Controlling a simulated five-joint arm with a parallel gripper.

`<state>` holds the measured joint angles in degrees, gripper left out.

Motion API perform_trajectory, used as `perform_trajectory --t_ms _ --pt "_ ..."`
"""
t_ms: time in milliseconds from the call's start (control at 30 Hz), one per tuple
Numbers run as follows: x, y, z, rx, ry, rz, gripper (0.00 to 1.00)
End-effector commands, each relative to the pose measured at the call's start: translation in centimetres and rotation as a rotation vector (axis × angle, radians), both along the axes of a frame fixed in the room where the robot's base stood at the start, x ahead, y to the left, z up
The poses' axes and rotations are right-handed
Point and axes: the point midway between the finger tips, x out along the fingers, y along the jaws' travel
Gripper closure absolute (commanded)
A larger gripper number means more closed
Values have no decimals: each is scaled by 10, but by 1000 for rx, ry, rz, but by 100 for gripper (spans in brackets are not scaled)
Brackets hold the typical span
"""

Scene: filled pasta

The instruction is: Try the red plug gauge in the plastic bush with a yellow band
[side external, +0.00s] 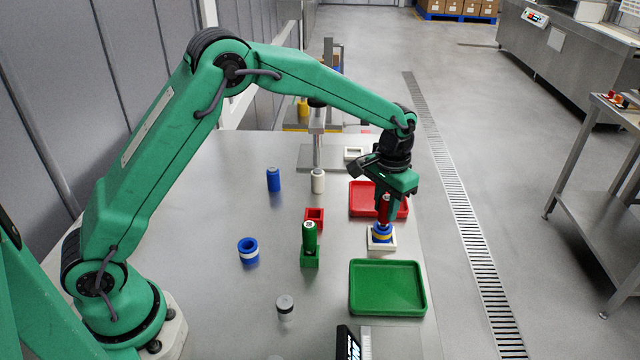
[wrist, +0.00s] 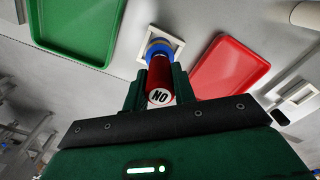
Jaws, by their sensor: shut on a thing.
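My gripper (side external: 384,200) is shut on the red plug gauge (wrist: 159,75), which stands upright, its white end marked "NO" facing the wrist camera. The blue bush with a yellow band (side external: 381,235) sits in a square white holder (side external: 388,246) directly under the gauge. It also shows in the wrist view (wrist: 158,46), beyond the gauge. The gauge's lower end meets the bush's top; I cannot tell how far it is inside. An empty-looking red stand (side external: 314,214) is left of the gripper.
A red tray (side external: 356,213) lies behind the holder and a green tray (side external: 387,313) in front. A green gauge (side external: 309,232) stands in a green block. A blue bush with a white band (side external: 248,255), a blue cylinder (side external: 273,181) and a white cylinder (side external: 318,184) stand further left.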

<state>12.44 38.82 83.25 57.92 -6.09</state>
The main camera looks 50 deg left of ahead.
Motion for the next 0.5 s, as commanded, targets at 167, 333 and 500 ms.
perform_trajectory --t_ms 167,333,500 --pt "0 0 1 0 -1 0 100" --pt "0 0 4 0 -2 0 100" --pt "1 0 10 0 -2 0 100"
